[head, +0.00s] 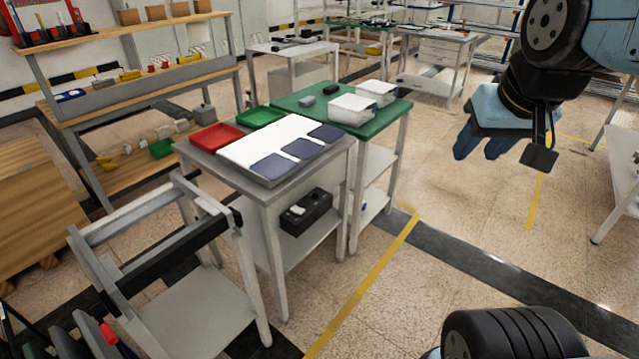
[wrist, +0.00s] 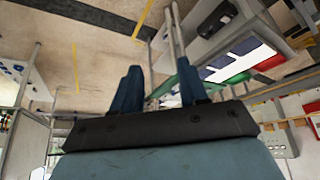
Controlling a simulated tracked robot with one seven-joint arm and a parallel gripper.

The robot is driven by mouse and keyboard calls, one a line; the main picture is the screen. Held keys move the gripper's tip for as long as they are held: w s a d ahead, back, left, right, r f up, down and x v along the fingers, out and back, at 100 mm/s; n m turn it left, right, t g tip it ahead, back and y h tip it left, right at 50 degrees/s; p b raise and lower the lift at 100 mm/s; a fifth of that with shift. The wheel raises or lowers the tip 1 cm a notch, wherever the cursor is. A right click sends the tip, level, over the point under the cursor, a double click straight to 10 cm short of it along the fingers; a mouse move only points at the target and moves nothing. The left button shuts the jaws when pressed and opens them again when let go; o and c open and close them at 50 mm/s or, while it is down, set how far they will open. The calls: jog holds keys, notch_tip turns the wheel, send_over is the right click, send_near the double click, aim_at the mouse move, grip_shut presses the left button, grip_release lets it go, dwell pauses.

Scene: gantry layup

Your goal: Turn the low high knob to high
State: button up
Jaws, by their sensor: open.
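A dark box (head: 306,212) with a small pale part on its top sits on the lower shelf of the grey table in the head view. It also shows in the wrist view (wrist: 217,20), near the top right. It may carry the low high knob, but the knob and its setting are too small to make out. My gripper (head: 478,146) hangs in the air to the right of the tables, well apart from the box. In the wrist view its two blue fingers (wrist: 159,80) are spread, with nothing between them.
The grey table (head: 262,190) bears a red tray (head: 216,137) and a white panel with dark blue squares (head: 285,145). A green-topped table (head: 385,115) with white bins stands behind it. A metal frame (head: 150,215) stands at left. Open floor (head: 450,215) lies at right.

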jog(key=w+a+f+n+g, duration=0.1)
jog(key=w+a+n, duration=0.15)
jog(key=w, duration=0.35)
jog(key=w+a+f+n+g, duration=0.1)
jog(key=w+n, duration=0.2)
jog(key=w, duration=0.4)
jog(key=w+a+f+n+g+y, duration=0.2)
jog(key=w+a+f+n, duration=0.2)
jog(key=w+f, duration=0.6)
jog(key=w+a+f+n+g+y, duration=0.1)
jog(key=w+a+f+n+y, duration=0.25)
jog(key=w+f, duration=0.65)
jog(key=n+y, duration=0.4)
jog(key=n, duration=0.1)
send_near(317, 192)
jog(key=shift+h, duration=0.25)
jog(key=x, duration=0.9)
jog(key=shift+a+r, duration=0.15)
jog(key=c, duration=0.7)
